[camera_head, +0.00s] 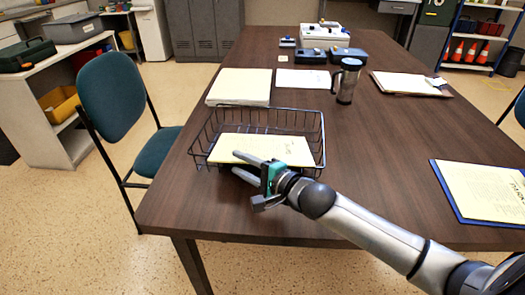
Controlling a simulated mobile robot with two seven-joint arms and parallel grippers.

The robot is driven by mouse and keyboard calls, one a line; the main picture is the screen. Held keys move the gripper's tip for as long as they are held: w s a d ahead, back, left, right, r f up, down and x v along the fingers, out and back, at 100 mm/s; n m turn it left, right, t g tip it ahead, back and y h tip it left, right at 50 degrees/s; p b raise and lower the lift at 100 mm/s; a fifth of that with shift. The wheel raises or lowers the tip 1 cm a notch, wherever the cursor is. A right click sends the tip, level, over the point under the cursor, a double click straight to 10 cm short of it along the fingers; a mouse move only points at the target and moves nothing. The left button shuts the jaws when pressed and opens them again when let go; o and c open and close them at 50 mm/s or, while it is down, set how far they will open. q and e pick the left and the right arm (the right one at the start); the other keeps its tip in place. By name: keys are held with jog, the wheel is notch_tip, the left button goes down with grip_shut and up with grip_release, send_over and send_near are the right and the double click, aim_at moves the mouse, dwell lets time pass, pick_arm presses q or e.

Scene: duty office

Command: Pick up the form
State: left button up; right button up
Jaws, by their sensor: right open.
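A pale yellow paper form (262,149) lies flat in a black wire tray (316,125) near the table's front left edge. My right gripper (237,163) reaches in from the lower right. Its two fingers are apart, over the front left part of the form and the tray's front rim. Nothing shows between the fingers. The gripper hides part of the form's front edge, and I cannot tell whether a finger touches the paper. My left gripper is not in view.
A paper stack (239,86) stands behind the tray. A blue clipboard (442,188) with a yellow sheet lies at right. A teal chair (112,94) stands at left. The table's middle is clear.

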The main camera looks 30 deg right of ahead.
jog(key=shift+w+a, duration=0.1)
jog(key=shift+w, duration=0.2)
grip_shut()
dwell(1.4)
